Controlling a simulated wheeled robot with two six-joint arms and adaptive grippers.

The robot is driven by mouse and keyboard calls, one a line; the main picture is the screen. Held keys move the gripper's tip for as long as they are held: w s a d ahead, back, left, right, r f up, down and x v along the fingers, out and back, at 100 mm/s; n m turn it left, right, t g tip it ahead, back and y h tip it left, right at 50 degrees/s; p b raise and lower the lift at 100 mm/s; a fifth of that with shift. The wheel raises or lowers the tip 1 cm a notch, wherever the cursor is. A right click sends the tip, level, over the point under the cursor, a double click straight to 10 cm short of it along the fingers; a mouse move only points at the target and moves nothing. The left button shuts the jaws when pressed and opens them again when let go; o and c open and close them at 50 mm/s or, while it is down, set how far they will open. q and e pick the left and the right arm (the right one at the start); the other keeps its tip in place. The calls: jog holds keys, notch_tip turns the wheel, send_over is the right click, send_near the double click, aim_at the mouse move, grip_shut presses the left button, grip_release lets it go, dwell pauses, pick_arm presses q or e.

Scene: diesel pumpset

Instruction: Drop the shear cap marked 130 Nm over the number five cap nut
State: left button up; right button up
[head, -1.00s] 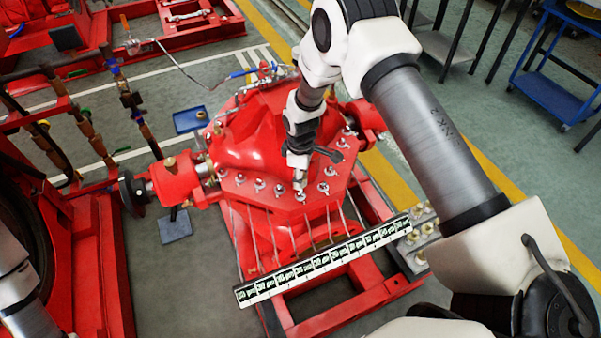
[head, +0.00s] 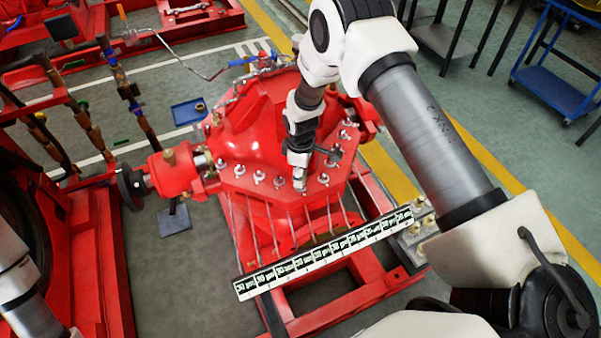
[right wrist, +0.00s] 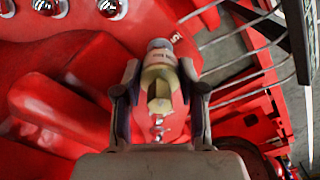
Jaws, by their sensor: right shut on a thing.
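My right gripper (head: 299,172) points down over the near edge of the red pump casing (head: 254,142). In the right wrist view its fingers (right wrist: 160,100) are shut on a brass-coloured shear cap (right wrist: 160,82) with a greyish end. Its torque marking cannot be read. Shiny cap nuts line the casing flange; one (head: 279,182) stands just left of the gripper and another (head: 323,178) just right. My left gripper is out of view.
A black-and-white label strip (head: 320,254) lies across the front of the red frame. A grey block with brass caps (head: 424,228) stands at its right end. Thin rods (head: 272,233) hang below the flange. A blue tray (head: 187,111) lies on the floor behind left.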

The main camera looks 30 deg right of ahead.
jog(key=shift+f, duration=0.15)
jog(key=shift+f+b, duration=0.7)
jog(key=shift+f, duration=0.2)
jog(key=o, duration=1.2)
jog(key=shift+r, duration=0.1)
